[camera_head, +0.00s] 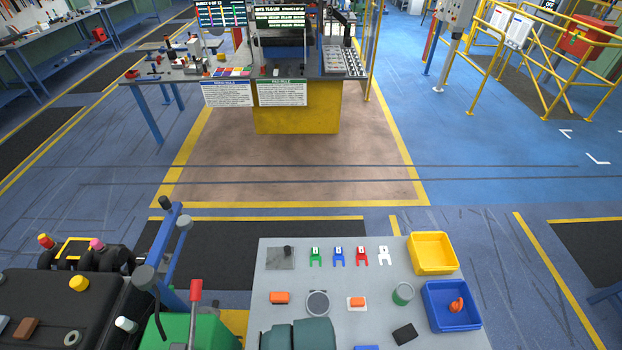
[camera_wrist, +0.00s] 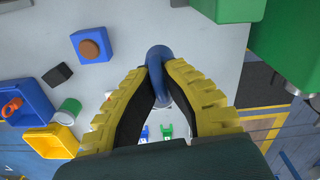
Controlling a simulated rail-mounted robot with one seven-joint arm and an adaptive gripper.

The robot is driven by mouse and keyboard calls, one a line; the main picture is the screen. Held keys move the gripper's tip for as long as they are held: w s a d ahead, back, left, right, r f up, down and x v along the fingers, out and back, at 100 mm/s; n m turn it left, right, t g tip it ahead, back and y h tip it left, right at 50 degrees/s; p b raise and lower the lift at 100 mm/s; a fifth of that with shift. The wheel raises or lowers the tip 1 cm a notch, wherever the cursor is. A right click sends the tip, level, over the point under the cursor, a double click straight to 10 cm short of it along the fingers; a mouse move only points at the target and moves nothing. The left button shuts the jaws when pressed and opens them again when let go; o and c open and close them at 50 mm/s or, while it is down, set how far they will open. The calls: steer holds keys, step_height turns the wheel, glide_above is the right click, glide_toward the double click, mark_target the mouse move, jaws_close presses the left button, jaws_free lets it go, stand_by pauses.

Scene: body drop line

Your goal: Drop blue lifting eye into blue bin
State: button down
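In the wrist view, the yellow-padded fingers of my gripper (camera_wrist: 160,70) close from both sides on a blue lifting eye (camera_wrist: 156,53). Its curved top sticks out past the fingertips, and part of it is hidden between the pads. Whether it still touches the grey table cannot be told. The blue bin (camera_head: 459,326) stands at the right of the table in the head view, with an orange lifting eye (camera_head: 457,304) inside. The bin (camera_wrist: 38,103) is at the left edge of the wrist view, away from my gripper. My fingertips are not visible in the head view.
A yellow bin (camera_head: 433,267) stands behind the blue bin. A green can (camera_head: 402,294) and a black block (camera_head: 405,333) lie left of it. Coloured clips (camera_head: 338,257) and orange parts (camera_head: 280,297) sit on the table. Green machinery (camera_wrist: 225,10) borders the wrist view's top right.

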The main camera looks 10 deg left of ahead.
steer(key=d+f+m, duration=0.1)
steer(key=d+m, duration=0.2)
steer(key=d, duration=0.5)
steer(key=shift+w+d+f, duration=0.15)
steer(key=shift+d+f, duration=0.05)
steer(key=shift+f, duration=0.2)
